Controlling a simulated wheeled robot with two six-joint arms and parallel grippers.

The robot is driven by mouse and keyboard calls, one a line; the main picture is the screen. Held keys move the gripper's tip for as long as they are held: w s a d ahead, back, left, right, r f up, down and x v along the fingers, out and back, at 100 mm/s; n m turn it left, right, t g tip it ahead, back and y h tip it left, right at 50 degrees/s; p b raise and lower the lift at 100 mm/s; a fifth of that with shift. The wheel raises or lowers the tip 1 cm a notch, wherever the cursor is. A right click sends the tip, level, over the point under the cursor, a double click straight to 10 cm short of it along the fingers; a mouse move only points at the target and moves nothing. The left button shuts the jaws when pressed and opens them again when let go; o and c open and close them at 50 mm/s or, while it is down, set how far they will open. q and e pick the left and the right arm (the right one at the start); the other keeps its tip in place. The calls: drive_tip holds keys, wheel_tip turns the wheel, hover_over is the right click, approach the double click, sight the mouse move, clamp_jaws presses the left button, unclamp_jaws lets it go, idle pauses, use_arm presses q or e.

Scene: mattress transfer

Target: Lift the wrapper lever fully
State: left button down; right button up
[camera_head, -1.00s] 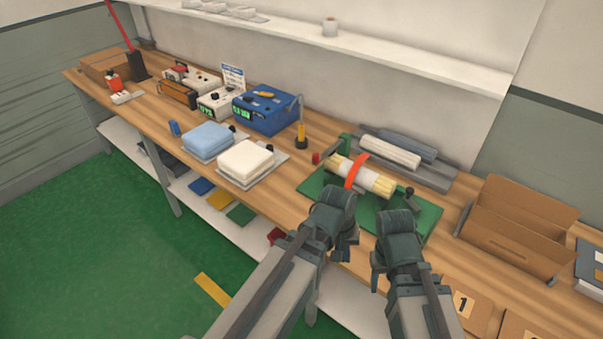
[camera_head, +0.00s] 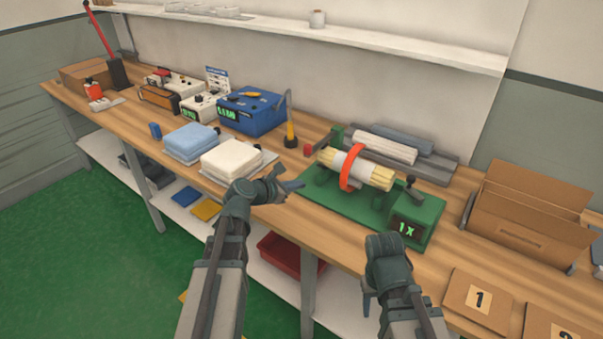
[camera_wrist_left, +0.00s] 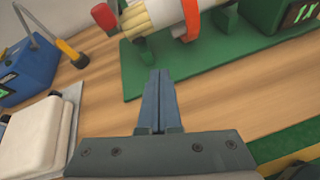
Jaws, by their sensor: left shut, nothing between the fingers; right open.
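The green wrapper (camera_head: 325,201) stands on the bench with a pale yellow bundle (camera_head: 374,172) across it. A white sleeve and an orange ring (camera_head: 352,167) go around the bundle. A black handle (camera_head: 411,184) stands at its right end, by a box reading "1 X". A red knob (camera_head: 308,150) shows at its left end; I cannot tell which is the lever. My left gripper (camera_head: 299,187) is shut and empty, left of the wrapper's base; in the left wrist view its fingers (camera_wrist_left: 160,74) point at the base's front edge. My right gripper (camera_head: 367,300) is open in front of the bench.
A blue machine (camera_head: 250,112) has a bent rod with a yellow grip (camera_head: 291,133) beside it. White (camera_head: 231,157) and blue (camera_head: 191,141) folded stacks lie left of my left gripper. An open cardboard box (camera_head: 530,215) stands to the right.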

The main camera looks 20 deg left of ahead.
use_arm(q)
drive_tip(key=a+n, duration=0.1)
drive_tip(key=w+a+n+t, duration=0.1)
drive_tip(key=a, duration=0.1)
drive_tip(key=a+n, duration=0.1)
drive_tip(key=n, duration=0.1)
drive_tip(key=shift+w+a+r+t+y+b, duration=0.15)
drive_tip(key=shift+a+r+t+y+b, duration=0.15)
drive_tip(key=shift+t+y+b, duration=0.1)
use_arm(e)
drive_tip(key=shift+f, duration=0.8)
use_arm(q)
drive_tip(key=shift+w+f, duration=0.1)
drive_tip(key=b+x, duration=0.3)
drive_tip(key=x, duration=0.7)
drive_tip(key=shift+w+d+f+b, duration=0.1)
drive_tip(key=shift+w+f+b, duration=0.2)
drive_tip(key=shift+b, duration=0.1)
drive_tip(key=shift+s+r+p, duration=0.2)
drive_tip(key=shift+r+p, duration=0.95)
drive_tip(key=shift+s+r+p, duration=0.2)
drive_tip(key=shift+r+p, duration=0.9)
drive_tip(key=shift+r, duration=0.05)
use_arm(e)
drive_tip(key=shift+r, duration=0.35)
